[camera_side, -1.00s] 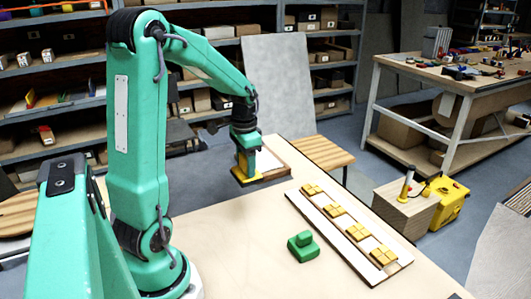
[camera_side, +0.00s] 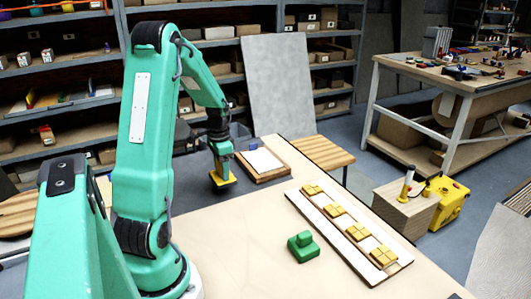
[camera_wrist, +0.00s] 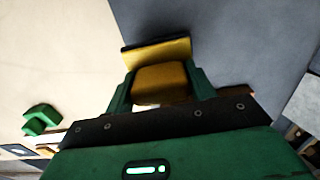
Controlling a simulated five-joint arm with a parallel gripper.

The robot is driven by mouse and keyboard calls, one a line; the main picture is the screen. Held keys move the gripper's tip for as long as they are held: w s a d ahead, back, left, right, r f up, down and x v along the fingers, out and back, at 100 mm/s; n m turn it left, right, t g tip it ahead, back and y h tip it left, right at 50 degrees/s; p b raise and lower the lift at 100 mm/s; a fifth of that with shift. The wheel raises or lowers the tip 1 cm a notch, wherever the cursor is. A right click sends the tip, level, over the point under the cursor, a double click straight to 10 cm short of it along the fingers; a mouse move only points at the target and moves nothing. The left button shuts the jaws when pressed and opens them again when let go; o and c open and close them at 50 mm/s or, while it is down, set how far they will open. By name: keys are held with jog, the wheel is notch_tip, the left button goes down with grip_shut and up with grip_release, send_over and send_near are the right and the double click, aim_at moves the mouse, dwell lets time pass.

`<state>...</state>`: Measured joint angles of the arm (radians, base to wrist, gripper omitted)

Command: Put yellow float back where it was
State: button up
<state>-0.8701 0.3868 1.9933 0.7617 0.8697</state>
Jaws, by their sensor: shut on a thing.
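The yellow float (camera_side: 225,182) is held in my gripper (camera_side: 219,172) above the far left part of the table, its flat plate downward. In the wrist view the float (camera_wrist: 158,52) shows its yellow handle between the two green fingers of my gripper (camera_wrist: 160,85), which is shut on it. The float's plate sticks out past the fingertips, partly over the table edge in that view. A green float (camera_side: 303,246) stands on the table, well apart from my gripper; it also shows in the wrist view (camera_wrist: 41,119).
A white mosaic panel (camera_side: 318,224) with several yellow tile squares lies right of the green float. A wooden tray (camera_side: 264,178) with a white inside lies at the far table edge, right of my gripper. The near table is clear.

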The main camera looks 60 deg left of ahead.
jog(key=shift+f, duration=2.05)
jog(key=shift+f, duration=0.1)
jog(key=o, duration=0.9)
notch_tip(320, 180, up, 12)
